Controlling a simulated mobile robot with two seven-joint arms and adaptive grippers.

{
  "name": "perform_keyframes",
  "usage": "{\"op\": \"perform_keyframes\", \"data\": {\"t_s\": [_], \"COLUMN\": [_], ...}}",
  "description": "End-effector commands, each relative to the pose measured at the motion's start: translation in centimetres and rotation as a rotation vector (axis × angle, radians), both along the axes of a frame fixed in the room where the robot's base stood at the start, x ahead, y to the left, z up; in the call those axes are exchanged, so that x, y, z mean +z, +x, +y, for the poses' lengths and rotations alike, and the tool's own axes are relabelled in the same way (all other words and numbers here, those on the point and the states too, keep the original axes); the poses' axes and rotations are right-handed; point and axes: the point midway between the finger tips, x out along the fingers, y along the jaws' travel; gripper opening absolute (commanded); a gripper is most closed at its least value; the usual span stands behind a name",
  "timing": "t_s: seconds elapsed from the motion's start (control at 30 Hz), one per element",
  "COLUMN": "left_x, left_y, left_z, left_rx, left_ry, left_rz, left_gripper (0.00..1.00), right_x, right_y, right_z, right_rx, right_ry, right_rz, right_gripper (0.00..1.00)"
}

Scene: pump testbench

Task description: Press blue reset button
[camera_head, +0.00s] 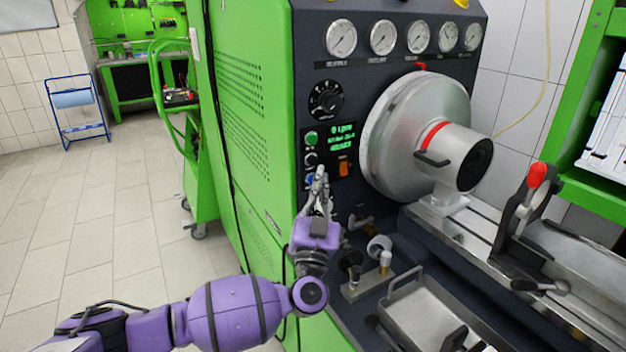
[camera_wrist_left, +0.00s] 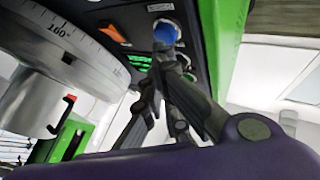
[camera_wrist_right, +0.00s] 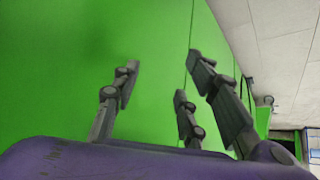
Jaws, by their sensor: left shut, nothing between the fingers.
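The blue reset button (camera_head: 309,181) is the lowest in a column of round buttons on the dark panel, partly covered by my left gripper in the head view. It shows as a large blue cap in the left wrist view (camera_wrist_left: 166,33). My left gripper (camera_head: 320,174) is shut and empty, its fingertips right at the button, slightly to its right in the head view. In the left wrist view the fingertips (camera_wrist_left: 164,60) lie just below the cap; I cannot tell whether they touch it. My right gripper (camera_wrist_right: 160,78) is open and empty before a green surface.
A green button (camera_head: 311,138) and a black one (camera_head: 311,159) sit above the blue one. An orange switch (camera_head: 344,168) and green display (camera_head: 342,137) are to the right. The big metal drum (camera_head: 395,135) stands further right. The tiled floor (camera_head: 90,230) at left is clear.

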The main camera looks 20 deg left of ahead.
Motion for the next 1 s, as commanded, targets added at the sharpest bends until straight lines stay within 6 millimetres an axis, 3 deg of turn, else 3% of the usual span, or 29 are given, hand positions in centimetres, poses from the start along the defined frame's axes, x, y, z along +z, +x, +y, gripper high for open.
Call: {"op": "perform_keyframes", "data": {"t_s": [1.0], "left_x": [-0.01], "left_y": [0.48], "left_z": [0.61], "left_rx": [0.001], "left_ry": [0.0], "left_rz": [-0.001], "left_gripper": [0.0], "right_x": [0.38], "right_y": [0.26], "right_z": [0.0], "right_rx": [0.0], "right_ry": [0.0], "right_rz": [-0.006], "right_gripper": [0.4]}}
